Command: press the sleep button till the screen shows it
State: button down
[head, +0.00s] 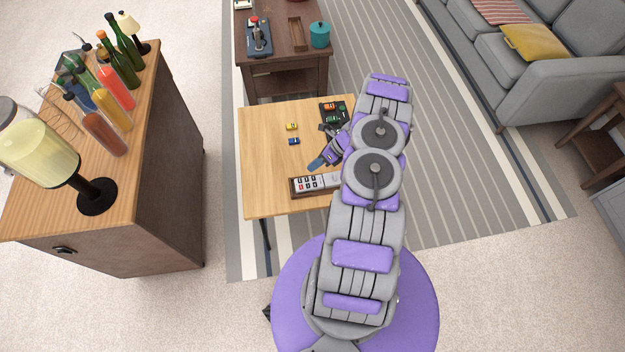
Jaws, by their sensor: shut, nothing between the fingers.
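A low, wood-framed device (293,189) lies near the front edge of the light wooden table, with a pale panel of small dark and red squares on its left part. A grey part sits to the right of the squares. My arm hides the device's right end. Which square is the sleep button, and what any screen shows, are too small to read. My gripper (315,165) is shut and empty, pointing down and left. In the picture it lies just above the device; I cannot tell its height or whether it touches anything.
The light table (262,185) has clear room on its left. A yellow toy car (291,127), a blue one (294,141) and a dark tray (333,104) lie farther back. A bottle-covered cabinet (160,190) stands left, a dark table (275,50) behind, a grey sofa (560,85) right.

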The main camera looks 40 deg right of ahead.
aim_at(315, 177)
jog(key=f, duration=0.2)
jog(key=d+f+b, duration=0.1)
jog(key=f, duration=0.2)
jog(key=shift+d+f, duration=0.1)
jog(key=shift+f, duration=0.15)
jog(key=shift+a, duration=0.4)
jog(key=shift+d, duration=0.35)
jog(key=shift+a, duration=0.25)
jog(key=shift+d, duration=0.15)
jog(key=shift+f, duration=0.2)
dwell(0.5)
jog(key=shift+f, duration=0.15)
